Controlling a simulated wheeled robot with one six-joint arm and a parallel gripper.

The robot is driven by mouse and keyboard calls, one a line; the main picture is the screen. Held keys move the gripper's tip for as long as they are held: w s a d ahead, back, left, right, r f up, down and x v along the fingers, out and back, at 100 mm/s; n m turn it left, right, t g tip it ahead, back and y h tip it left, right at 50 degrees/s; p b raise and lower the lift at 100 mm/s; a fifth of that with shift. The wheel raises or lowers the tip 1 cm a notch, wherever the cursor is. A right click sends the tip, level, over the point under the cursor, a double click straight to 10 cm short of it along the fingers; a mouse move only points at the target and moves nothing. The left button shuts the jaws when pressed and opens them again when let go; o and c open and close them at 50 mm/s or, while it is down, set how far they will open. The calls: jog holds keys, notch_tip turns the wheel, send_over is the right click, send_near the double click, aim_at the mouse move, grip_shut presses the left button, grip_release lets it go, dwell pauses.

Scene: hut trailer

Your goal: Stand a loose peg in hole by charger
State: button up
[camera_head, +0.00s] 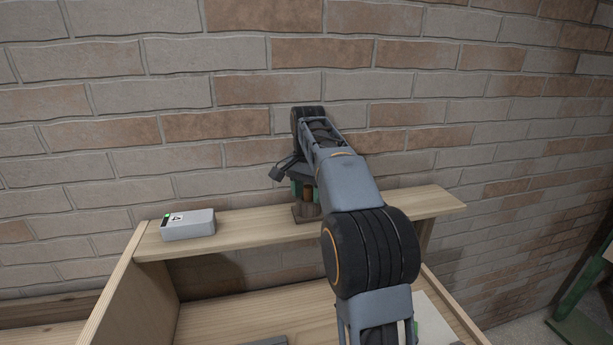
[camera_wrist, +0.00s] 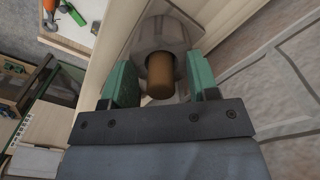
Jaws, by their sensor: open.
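My gripper (camera_head: 308,190) is over the shelf, its two green fingers spread apart. In the wrist view my gripper (camera_wrist: 161,80) has a brown cylindrical peg (camera_wrist: 160,77) between the fingers, with a gap on each side. The peg (camera_head: 308,195) also shows in the head view, roughly upright above a brownish block (camera_head: 306,213) on the shelf. In the wrist view the far end of the peg meets a dark round opening in the block (camera_wrist: 165,30); how deep it sits is hidden. A grey box with a green light, likely the charger (camera_head: 188,225), lies on the shelf to the left.
The wooden shelf (camera_head: 252,238) runs along a brick wall (camera_head: 200,120) close behind my gripper. The shelf between the grey box and the block is clear. A lower wooden surface (camera_head: 240,312) lies below. The wrist view shows an orange-handled tool (camera_wrist: 50,5) at the top left.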

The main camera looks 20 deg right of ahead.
aim_at(306, 187)
notch_tip(306, 187, up, 14)
jog(key=p, duration=0.5)
jog(key=shift+f, duration=0.15)
jog(key=shift+a, duration=0.15)
jog(key=s+a+f+n+t+b, duration=0.2)
jog(key=s+a+f+n, duration=0.3)
jog(key=s+f, duration=0.6)
jog(key=s+a+f+n+t+b, duration=0.1)
jog(key=s+a+f+n, duration=0.4)
jog(key=s+f, duration=0.6)
jog(key=shift+a+f+n+t+b, duration=0.2)
jog(key=shift+f+n+t+b, duration=0.3)
jog(key=shift+f+t, duration=0.45)
